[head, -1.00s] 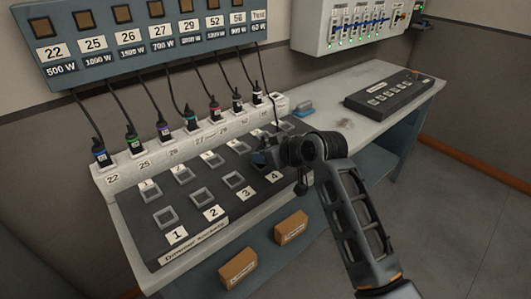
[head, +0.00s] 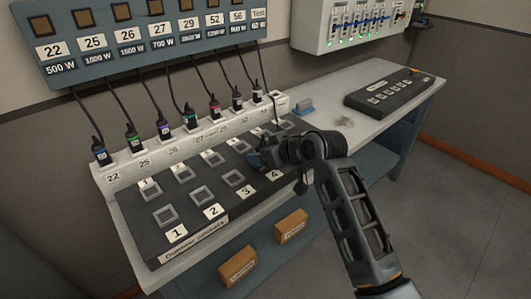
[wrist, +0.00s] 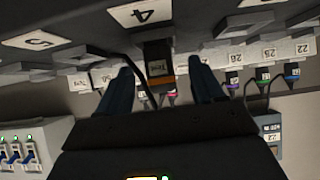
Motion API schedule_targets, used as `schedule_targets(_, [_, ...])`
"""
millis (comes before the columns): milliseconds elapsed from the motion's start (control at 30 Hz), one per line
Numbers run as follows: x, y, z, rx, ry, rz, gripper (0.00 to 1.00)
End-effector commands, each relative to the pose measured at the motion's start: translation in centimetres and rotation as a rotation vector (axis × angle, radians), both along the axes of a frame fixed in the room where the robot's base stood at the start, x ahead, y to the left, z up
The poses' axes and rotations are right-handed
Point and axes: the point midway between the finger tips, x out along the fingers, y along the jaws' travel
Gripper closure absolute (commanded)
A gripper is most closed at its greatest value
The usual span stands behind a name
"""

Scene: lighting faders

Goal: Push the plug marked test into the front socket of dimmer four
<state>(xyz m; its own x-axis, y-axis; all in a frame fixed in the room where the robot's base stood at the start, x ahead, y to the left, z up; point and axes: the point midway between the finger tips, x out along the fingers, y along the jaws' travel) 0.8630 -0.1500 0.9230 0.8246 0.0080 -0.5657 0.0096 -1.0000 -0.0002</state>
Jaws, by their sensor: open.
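The plug marked test (wrist: 158,68) is dark with an orange band and shows in the wrist view by the tile marked 4 (wrist: 141,14). It stands at the front socket of dimmer four; how deep it sits I cannot tell. My gripper (wrist: 160,65) is open, with one blue finger on each side of the plug and visible gaps between. In the head view my gripper (head: 259,161) is low over the front socket of dimmer four, behind the tile marked 4 (head: 275,175). It hides the plug and that socket there.
Several other plugs, such as the one at 22 (head: 100,153), stand in the white strip behind the dimmer panel (head: 180,240), with cables hanging from the lamp board (head: 160,50). A blue brush-like object (head: 303,112) and a fader console (head: 388,93) lie to the right.

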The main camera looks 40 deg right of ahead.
Motion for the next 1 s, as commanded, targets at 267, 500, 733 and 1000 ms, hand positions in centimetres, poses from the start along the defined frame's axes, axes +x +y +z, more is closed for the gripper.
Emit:
schedule_targets(267, [-1.0, 0.0, 0.8, 0.0, -0.003, 0.0, 0.33])
schedule_targets(500, [-4.3, 0.0, 2.9, -0.001, -0.002, -0.001, 0.33])
schedule_targets(733, [-6.2, -0.1, 4.2, -0.001, 0.0, -0.001, 0.33])
schedule_targets(1000, [-6.5, 0.0, 4.4, 0.0, 0.0, 0.0, 0.33])
